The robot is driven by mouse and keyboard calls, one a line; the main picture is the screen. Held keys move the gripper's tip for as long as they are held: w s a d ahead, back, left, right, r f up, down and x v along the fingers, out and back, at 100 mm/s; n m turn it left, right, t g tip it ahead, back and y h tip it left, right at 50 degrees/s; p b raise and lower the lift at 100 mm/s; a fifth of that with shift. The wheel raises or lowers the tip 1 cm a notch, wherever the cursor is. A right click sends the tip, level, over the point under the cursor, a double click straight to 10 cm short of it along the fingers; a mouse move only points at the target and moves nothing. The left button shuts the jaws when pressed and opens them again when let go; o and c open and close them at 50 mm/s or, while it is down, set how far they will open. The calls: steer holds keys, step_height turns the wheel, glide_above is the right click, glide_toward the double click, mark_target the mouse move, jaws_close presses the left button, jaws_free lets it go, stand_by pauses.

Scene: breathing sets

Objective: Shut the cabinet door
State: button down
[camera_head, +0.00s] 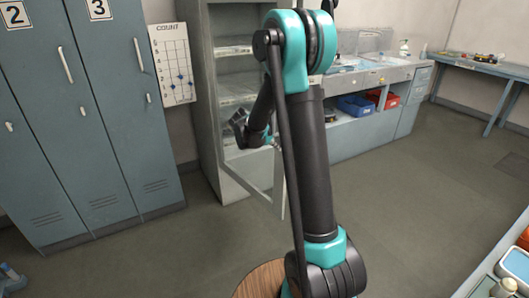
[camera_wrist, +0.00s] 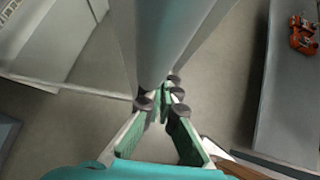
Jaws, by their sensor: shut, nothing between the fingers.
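The tall grey cabinet (camera_head: 207,90) stands behind my arm in the head view, with its shelves exposed. Its glazed door (camera_head: 243,184) stands open, swung out into the room, and its free edge is partly behind my arm. My gripper (camera_head: 274,142) is at the door's free edge, partly hidden by my own arm links. In the wrist view my gripper (camera_wrist: 161,93) is shut and empty. The grey door edge (camera_wrist: 170,40) lies right at its fingertips; I cannot tell whether they touch it.
Blue-grey lockers (camera_head: 95,120) stand left of the cabinet, beside a wall chart (camera_head: 174,65). A counter (camera_head: 372,134) with blue and red bins runs to the right. A table edge (camera_head: 490,265) is at lower right. The floor (camera_head: 430,200) between is clear.

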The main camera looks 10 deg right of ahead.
steer(key=w+d+n+t+y, duration=0.1)
steer(key=w+d, duration=0.6)
steer(key=d, duration=0.3)
steer(key=w+d+n+t, duration=0.1)
steer(key=w+d+n, duration=0.1)
steer(key=w+d, duration=0.7)
steer(key=w+d+n+t+y, duration=0.1)
steer(key=w+d+n, duration=0.1)
steer(key=w+d, duration=0.3)
steer(key=w+d+n+y, duration=0.2)
steer(key=w+d, duration=0.4)
steer(key=w, duration=0.6)
steer(key=shift+w+d+t, duration=0.15)
steer(key=shift+w+t, duration=0.1)
steer(key=shift+t, duration=0.15)
